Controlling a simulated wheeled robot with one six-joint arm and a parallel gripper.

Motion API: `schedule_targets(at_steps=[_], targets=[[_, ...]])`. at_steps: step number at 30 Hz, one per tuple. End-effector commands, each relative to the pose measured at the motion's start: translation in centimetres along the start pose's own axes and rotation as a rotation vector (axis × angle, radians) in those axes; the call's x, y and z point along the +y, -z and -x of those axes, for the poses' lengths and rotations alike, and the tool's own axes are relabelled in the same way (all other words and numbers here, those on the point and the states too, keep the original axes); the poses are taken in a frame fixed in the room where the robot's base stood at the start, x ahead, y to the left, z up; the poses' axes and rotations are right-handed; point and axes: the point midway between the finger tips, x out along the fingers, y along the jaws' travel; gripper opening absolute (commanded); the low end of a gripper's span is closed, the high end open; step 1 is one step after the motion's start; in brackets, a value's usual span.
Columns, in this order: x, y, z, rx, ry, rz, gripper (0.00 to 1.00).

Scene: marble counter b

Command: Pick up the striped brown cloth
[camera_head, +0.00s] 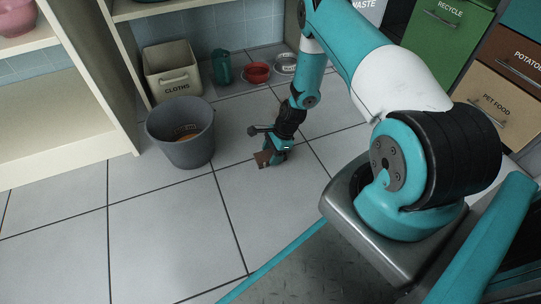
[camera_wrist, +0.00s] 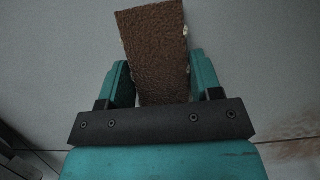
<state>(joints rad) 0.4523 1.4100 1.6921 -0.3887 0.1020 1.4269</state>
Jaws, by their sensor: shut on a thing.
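My gripper (camera_head: 272,152) is shut on a brown cloth (camera_head: 263,159), low over the tiled floor and to the right of the grey bucket. In the wrist view, the cloth (camera_wrist: 155,40) stands out between the two teal fingers of my gripper (camera_wrist: 160,75). It looks like a flat, rough-textured oblong with a few pale spots along its right edge. I cannot make out stripes on it. Whether its lower edge touches the floor is not clear.
The grey bucket (camera_head: 182,148) has something brownish inside, too small to identify. Behind it stand a cream bin marked CLOTHS (camera_head: 172,70), a teal container (camera_head: 221,67), a red bowl (camera_head: 257,73) and a metal bowl (camera_head: 286,63). The floor in front is clear.

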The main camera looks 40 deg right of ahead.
Motion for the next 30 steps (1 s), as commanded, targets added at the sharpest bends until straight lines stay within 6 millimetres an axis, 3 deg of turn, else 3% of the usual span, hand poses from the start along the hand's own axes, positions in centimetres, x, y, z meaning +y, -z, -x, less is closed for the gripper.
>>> schedule_targets(at_steps=[8, 11, 21, 30], targets=[[-0.1, -0.8, 2.0, 0.000, 0.001, 0.001, 0.32], [0.0, -1.6, 3.9, 0.000, 0.001, 0.001, 0.32], [-0.1, -5.5, 13.3, 0.000, 0.002, 0.001, 0.32], [0.0, -7.4, 17.9, 0.000, 0.000, 0.000, 0.32]])
